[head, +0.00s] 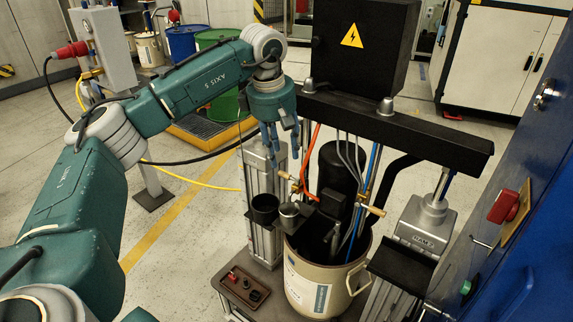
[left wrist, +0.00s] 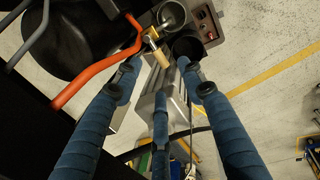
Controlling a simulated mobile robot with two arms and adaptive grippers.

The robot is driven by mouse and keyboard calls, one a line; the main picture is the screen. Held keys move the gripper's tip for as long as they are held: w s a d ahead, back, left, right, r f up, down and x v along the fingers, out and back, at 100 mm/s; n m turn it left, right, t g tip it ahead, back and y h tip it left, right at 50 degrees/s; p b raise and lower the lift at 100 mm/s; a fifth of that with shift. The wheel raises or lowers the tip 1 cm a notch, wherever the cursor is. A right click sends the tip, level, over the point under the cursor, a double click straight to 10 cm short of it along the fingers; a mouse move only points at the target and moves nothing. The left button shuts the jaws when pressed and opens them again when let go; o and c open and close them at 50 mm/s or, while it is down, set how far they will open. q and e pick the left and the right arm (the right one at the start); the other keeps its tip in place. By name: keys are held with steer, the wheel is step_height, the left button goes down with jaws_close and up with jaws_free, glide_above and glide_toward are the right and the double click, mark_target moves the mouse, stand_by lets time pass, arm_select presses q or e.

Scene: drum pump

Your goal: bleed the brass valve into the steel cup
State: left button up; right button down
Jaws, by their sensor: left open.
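The brass valve (head: 296,181) is at the lower end of the orange hose, above the steel cup. In the left wrist view the valve (left wrist: 151,36) shows with a pale brass handle pointing toward my fingers. The steel cup (head: 289,217) stands upright in a holder at the drum's rim; its round mouth shows in the left wrist view (left wrist: 172,14). My left gripper (head: 280,148) is open and empty, above the valve, fingers pointing down. In the left wrist view its blue fingers (left wrist: 165,88) are spread, apart from the handle. My right gripper is not in view.
An empty dark holder (head: 264,204) sits left of the cup. A cream drum (head: 318,285) stands below, under a black crossbeam (head: 420,138) with a dark box above. The orange hose (head: 309,160) hangs close beside my fingers. A second brass fitting (head: 372,209) is to the right.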

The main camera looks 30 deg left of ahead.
mark_target(284, 177)
arm_select(q)
steer(key=x, duration=0.3)
steer(key=shift+w+f, duration=0.2)
steer(key=shift+f, duration=0.2)
steer(key=p+x, duration=0.1)
steer(key=x, duration=0.2)
steer(key=shift+w, duration=0.1)
steer(key=shift+f, duration=0.1)
jaws_close()
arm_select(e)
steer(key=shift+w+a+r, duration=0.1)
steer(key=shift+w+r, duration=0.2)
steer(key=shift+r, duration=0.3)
